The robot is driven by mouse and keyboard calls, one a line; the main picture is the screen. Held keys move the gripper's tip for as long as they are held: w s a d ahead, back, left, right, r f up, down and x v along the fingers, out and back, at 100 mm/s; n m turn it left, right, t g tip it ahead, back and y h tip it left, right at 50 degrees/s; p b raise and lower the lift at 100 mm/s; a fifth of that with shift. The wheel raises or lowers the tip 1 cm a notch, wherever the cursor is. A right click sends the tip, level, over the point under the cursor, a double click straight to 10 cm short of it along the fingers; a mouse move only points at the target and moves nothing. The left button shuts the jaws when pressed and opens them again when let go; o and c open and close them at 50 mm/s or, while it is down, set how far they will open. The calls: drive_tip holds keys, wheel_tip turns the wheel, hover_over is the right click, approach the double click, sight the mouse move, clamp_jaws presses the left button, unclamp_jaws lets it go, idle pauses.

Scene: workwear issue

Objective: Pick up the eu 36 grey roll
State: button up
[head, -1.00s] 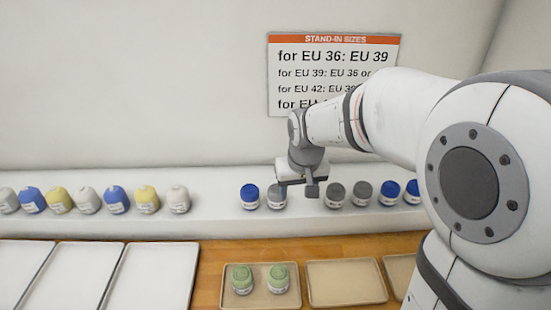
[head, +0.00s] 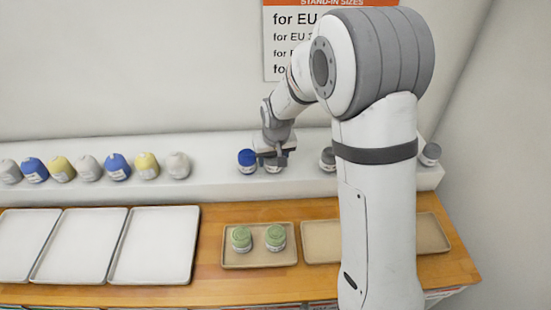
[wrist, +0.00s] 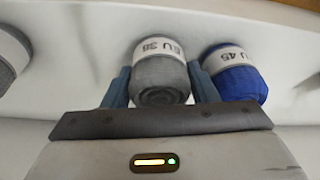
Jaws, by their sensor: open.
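A grey roll (wrist: 160,80) with a white label stands on the shelf in the wrist view. Its label is upside down and seems to read EU 36, though the last digit is not sharp. My gripper (wrist: 160,72) is open, with one finger on each side of this roll; I cannot tell whether they touch it. In the head view my gripper (head: 272,158) is low over the shelf and mostly hides the roll. A blue roll (wrist: 236,72) labelled EU 45 stands close beside the right finger; it shows left of my gripper in the head view (head: 247,160).
Another grey roll (wrist: 10,55) is at the wrist view's left edge. Further grey rolls (head: 328,160) stand right of my gripper, partly behind my arm. A tray (head: 259,260) holds two green rolls. White trays (head: 155,245) lie left. Several rolls (head: 117,167) line the shelf's left part.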

drive_tip(key=shift+f, duration=0.1)
drive_tip(key=shift+c, duration=0.2)
drive_tip(key=c, duration=0.6)
